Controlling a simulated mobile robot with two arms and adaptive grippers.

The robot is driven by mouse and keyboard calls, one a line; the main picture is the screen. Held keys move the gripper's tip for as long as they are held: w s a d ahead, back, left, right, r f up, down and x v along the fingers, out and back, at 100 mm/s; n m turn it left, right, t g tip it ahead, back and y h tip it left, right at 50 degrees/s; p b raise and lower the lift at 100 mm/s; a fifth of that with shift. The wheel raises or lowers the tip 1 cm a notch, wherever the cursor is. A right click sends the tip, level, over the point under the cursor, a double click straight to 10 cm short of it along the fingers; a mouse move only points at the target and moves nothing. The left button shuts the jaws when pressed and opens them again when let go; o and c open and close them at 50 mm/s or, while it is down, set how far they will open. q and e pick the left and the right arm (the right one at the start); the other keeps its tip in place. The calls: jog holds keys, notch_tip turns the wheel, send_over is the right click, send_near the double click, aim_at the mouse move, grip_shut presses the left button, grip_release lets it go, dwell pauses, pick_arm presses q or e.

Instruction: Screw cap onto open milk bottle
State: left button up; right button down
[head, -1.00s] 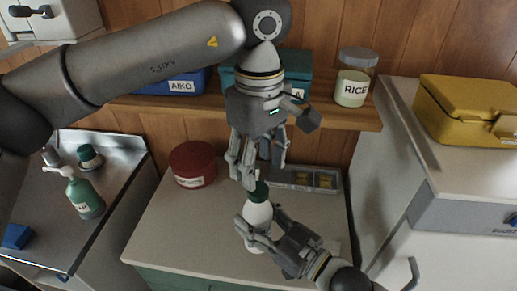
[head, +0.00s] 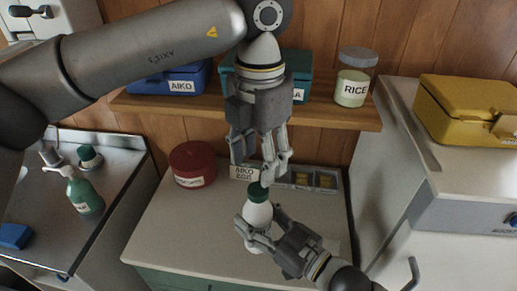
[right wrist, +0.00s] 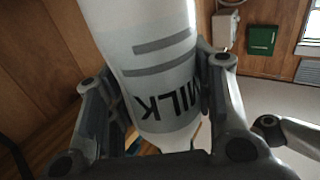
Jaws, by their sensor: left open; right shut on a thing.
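The white milk bottle (head: 258,213) stands upright near the middle of the counter, with the green cap (head: 258,192) on its neck. I cannot tell how tightly the cap sits. My right gripper (head: 260,224) is shut around the bottle's body. In the right wrist view, the bottle (right wrist: 150,50) with its MILK lettering lies between the fingers (right wrist: 158,105). My left gripper (head: 262,168) points down just above the cap. Its fingers are open, and one fingertip overlaps the cap's top edge in the picture; I cannot tell whether they touch.
A red round tin (head: 193,164) stands at the back left. A wooden shelf (head: 335,116) with boxes and a RICE jar (head: 354,78) is above. The counter's front left (head: 185,230) is clear.

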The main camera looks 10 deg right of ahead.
aim_at(258, 189)
pick_arm(q)
jog(key=n, duration=0.4)
jog(key=shift+r+n, duration=0.15)
jog(key=shift+n, duration=0.25)
jog(key=n, duration=0.5)
jog(key=shift+r+n, duration=0.15)
jog(key=shift+n, duration=0.25)
jog(key=n, duration=0.5)
jog(key=shift+r+n, duration=0.15)
jog(key=shift+n, duration=0.25)
jog(key=n, duration=0.4)
jog(key=shift+r, duration=0.15)
jog(key=shift+n, duration=0.3)
jog(key=shift+f, duration=4.05)
